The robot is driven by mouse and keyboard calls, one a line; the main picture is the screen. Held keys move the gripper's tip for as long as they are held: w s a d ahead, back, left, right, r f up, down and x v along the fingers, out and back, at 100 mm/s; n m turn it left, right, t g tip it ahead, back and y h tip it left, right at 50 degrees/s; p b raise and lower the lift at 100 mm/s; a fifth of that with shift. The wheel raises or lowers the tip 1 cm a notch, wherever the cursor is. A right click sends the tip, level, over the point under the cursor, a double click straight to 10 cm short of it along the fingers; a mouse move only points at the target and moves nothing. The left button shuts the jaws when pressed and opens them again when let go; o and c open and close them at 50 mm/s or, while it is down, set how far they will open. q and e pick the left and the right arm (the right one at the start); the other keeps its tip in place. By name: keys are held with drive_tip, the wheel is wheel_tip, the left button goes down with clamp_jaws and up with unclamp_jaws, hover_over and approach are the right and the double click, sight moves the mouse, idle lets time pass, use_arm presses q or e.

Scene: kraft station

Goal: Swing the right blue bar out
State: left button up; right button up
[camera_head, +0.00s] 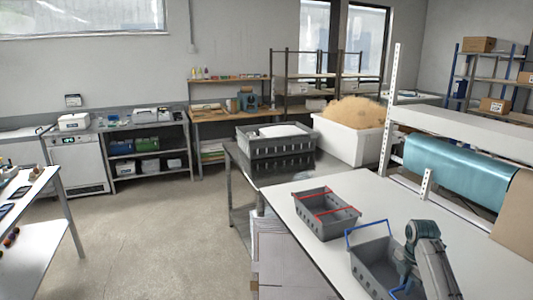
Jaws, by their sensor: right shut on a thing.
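A grey crate (368,275) stands on the white table near its front edge. One blue bar (367,228) stands up above the crate's far side. My right arm comes in from the bottom right and reaches down at the crate's right side. My right gripper (402,284) is small in the picture there and is shut on the right blue bar, which is mostly hidden behind the gripper and arm. My left gripper is not in view.
A second grey crate (324,228) with red bars lies farther back on the white table (470,240). A white shelf frame (388,110) with a teal roll (455,165) stands behind at the right. The table between the crates and the roll is clear.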

drive_tip(key=shift+s+d+r, duration=0.1)
drive_tip(key=shift+r, duration=0.75)
drive_tip(key=shift+o, duration=0.2)
drive_tip(key=shift+s+r, duration=0.1)
drive_tip(key=shift+r, duration=0.05)
drive_tip(key=shift+s+r, duration=0.2)
drive_tip(key=shift+r, duration=0.15)
drive_tip(key=shift+d+r, duration=0.1)
drive_tip(key=shift+s+d+r, duration=0.15)
drive_tip(key=shift+s+r, duration=0.3)
drive_tip(key=shift+r, duration=0.05)
drive_tip(key=o, duration=0.4)
